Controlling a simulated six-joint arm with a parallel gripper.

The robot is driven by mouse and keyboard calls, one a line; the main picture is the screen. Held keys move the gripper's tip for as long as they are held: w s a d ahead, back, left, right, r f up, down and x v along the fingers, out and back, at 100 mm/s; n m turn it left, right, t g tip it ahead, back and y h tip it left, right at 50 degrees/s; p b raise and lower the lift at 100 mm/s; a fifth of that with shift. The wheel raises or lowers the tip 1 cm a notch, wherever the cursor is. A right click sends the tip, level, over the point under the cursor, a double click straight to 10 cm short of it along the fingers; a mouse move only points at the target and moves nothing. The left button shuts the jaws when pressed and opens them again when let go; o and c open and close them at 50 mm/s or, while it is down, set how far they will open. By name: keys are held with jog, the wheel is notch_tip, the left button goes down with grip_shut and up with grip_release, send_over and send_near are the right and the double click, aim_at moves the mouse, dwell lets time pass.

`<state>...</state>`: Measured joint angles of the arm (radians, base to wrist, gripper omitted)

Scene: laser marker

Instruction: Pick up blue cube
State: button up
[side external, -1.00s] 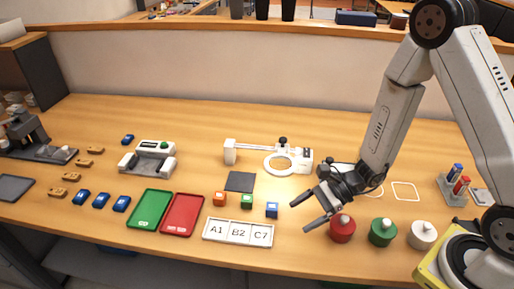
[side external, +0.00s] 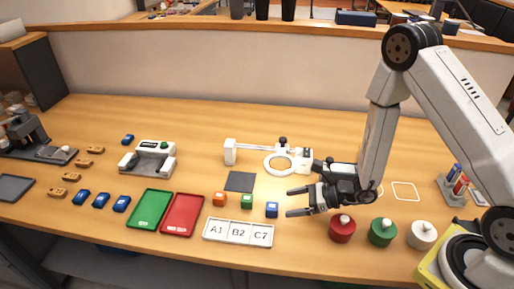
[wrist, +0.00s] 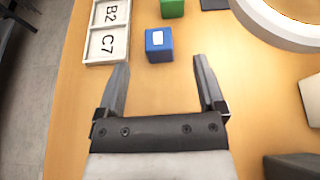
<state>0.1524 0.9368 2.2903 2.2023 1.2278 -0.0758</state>
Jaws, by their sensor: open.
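The blue cube (side external: 272,210) with a pale label on top sits on the wooden table, right of the green cube (side external: 246,201) and the orange cube (side external: 219,199). My gripper (side external: 293,202) is open and empty, just right of the blue cube, with its fingers pointing left toward it. In the wrist view the blue cube (wrist: 159,45) lies ahead of my open fingertips (wrist: 160,62), nearer the left finger's side and not between the fingers.
A white tray marked A1, B2, C7 (side external: 238,233) lies close to the cube. A ring-shaped magnifier stand (side external: 281,162) stands behind. Red (side external: 342,229), green (side external: 382,232) and white (side external: 423,235) knobbed pieces stand at the right. Green and red trays lie left.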

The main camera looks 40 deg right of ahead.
aim_at(274, 206)
jog(key=shift+w+a+f, duration=0.2)
jog(key=shift+w+a, duration=0.1)
jog(key=shift+a, duration=0.1)
jog(key=shift+x, duration=2.55)
jog(key=shift+c, duration=0.2)
grip_shut()
jog(key=shift+r, duration=0.1)
jog(key=shift+r, duration=4.9)
